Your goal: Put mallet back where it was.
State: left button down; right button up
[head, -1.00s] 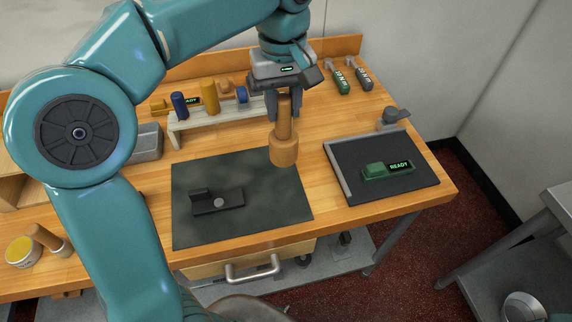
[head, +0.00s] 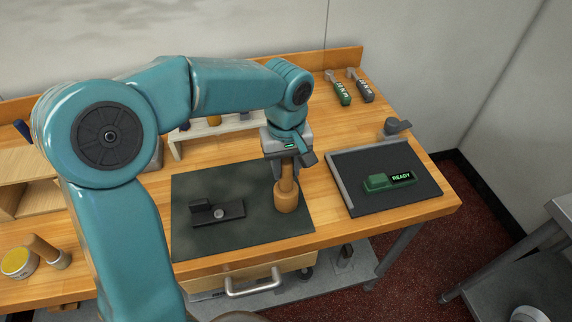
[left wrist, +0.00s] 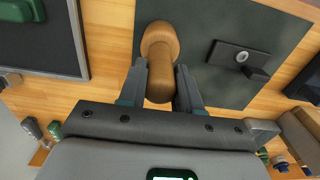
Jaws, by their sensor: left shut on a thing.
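The wooden mallet (head: 286,197) hangs head down, nearly upright, at the right part of the dark mat (head: 250,166). My left gripper (head: 287,168) is shut on its handle from above. In the left wrist view the mallet (left wrist: 160,45) shows between the two fingers, its head over the mat's edge area. I cannot tell whether the head touches the mat. My right gripper is not in view.
A dark block with a grey disc (head: 217,212) lies on the mat, left of the mallet. A dark tray (head: 385,200) with a green READY device (head: 377,182) stands to the right. A small white shelf (head: 225,129) is behind my arm. Two tools (head: 341,92) (head: 362,90) lie at the back right.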

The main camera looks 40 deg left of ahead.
pick_arm(q)
jog(key=c, duration=1.2)
grip_release()
jog(key=shift+d+f, duration=0.1)
jog(key=o, duration=0.4)
notch_tip(320, 180, up, 12)
jog(key=shift+r+p, duration=0.2)
jog(key=shift+p, duration=0.2)
